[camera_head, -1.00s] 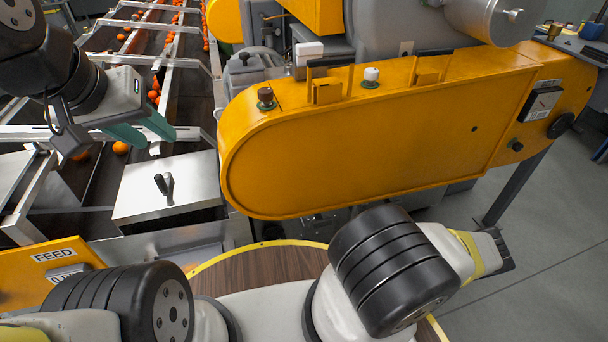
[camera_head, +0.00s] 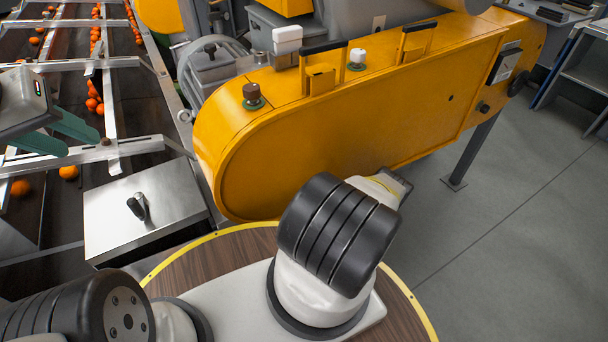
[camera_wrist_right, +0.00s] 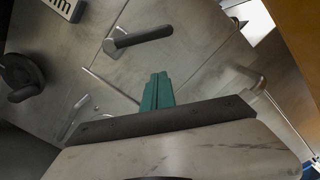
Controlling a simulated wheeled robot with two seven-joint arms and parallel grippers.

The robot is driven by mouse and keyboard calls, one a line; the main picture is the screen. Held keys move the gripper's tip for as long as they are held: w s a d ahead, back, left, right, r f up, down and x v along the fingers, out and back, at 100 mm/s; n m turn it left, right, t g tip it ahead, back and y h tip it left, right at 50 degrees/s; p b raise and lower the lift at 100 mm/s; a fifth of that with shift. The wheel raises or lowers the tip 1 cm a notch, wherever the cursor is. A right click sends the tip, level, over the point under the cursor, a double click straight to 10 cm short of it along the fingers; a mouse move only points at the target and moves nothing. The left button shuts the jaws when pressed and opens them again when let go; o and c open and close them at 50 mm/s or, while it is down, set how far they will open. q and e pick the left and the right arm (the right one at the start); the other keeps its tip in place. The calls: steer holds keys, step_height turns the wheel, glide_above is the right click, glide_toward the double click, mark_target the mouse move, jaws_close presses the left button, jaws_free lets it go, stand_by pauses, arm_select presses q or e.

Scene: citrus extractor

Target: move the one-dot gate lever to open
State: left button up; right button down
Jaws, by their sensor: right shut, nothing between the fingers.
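In the right wrist view a dark grey lever (camera_wrist_right: 140,39) sits on a round pivot on a metal panel, pointing right. No dot mark is readable, so I cannot tell whether it is the one-dot gate lever. My right gripper (camera_wrist_right: 158,78) has its teal fingers together and empty, apparently apart from the lever, which lies up and left of them in the picture. In the head view a short dark lever (camera_head: 138,206) stands on a steel box. My left gripper (camera_head: 82,143) has its teal fingers apart and empty, over the conveyor at the left edge. My right gripper is hidden there.
A yellow machine housing (camera_head: 340,130) with a dark red knob (camera_head: 252,92) and white knob (camera_head: 357,56) fills the middle. Oranges (camera_head: 68,172) lie on the conveyor. The right wrist view also shows a dark round knob (camera_wrist_right: 20,78). Floor (camera_head: 510,210) is clear at right.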

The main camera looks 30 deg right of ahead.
steer(key=w+a+r, duration=0.2)
steer(key=w+a, duration=0.1)
steer(key=shift+w+a+r, duration=0.15)
steer(key=shift+a+r, duration=0.05)
steer(key=shift+a, duration=0.05)
stand_by(0.4)
